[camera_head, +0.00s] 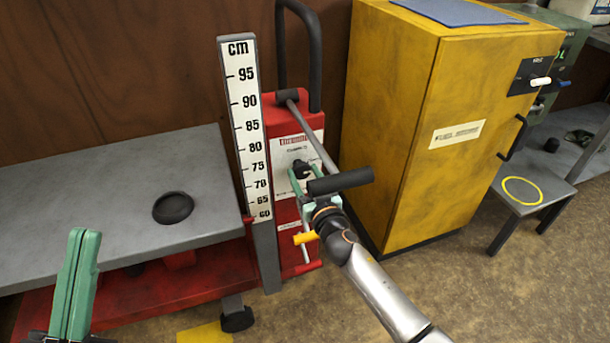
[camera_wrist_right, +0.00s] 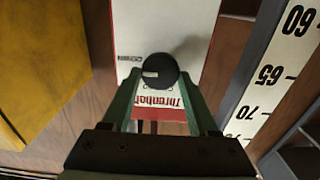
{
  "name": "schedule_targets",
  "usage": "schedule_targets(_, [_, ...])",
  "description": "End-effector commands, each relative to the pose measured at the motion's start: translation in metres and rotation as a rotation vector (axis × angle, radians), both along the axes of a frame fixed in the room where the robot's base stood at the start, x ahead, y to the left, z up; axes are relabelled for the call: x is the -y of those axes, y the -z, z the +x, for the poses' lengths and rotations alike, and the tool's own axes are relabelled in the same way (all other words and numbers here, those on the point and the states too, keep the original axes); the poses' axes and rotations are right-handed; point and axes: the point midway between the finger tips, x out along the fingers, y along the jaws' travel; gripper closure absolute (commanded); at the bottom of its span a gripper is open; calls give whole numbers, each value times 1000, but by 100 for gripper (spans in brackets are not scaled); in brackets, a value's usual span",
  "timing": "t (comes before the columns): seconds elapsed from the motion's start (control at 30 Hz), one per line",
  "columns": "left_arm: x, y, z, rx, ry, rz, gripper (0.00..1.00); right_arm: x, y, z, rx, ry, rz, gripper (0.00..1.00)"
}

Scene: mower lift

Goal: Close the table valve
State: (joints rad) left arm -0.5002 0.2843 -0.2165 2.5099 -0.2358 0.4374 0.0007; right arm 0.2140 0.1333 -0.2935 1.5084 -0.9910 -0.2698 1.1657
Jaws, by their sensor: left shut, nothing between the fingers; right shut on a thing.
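A black round knob (camera_head: 301,168) with a light pointer mark sits on the white panel of the red pump unit (camera_head: 283,225). In the right wrist view the knob (camera_wrist_right: 160,70) lies between the green fingertips. My right gripper (camera_head: 302,178) reaches the panel and is shut on this knob; its fingers are partly hidden behind a black handle bar (camera_head: 341,181). A yellow lever (camera_head: 305,237) shows lower on the unit, beside my right wrist. My left gripper (camera_head: 86,238) is shut and empty, fingers up, in front of the grey lift table (camera_head: 90,190).
A cm scale (camera_head: 246,130) stands between the table and the red unit. A yellow cabinet (camera_head: 420,130) stands close on the right of the unit. A black round pad (camera_head: 173,207) lies on the table. A grey stand with a yellow ring (camera_head: 522,191) is at far right.

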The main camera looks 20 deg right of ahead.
Motion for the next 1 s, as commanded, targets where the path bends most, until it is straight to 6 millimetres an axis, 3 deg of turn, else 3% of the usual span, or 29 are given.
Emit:
schedule_targets(0.07, [0, 0, 0, 1, 0, 0, 100, 0, 0, 0, 0, 0, 0, 62])
schedule_targets(0.37, [0, 0, 0, 2, 0, 0, 100, 0, 0, 0, 0, 0, 0, 95])
schedule_targets(0.67, [0, 0, 0, 1, 0, 0, 100, 0, 0, 0, 1, 1, -35, 96])
schedule_targets(1.0, [0, 2, 0, 0, 0, -1, 100, -1, 1, 0, 8, 1, -251, 96])
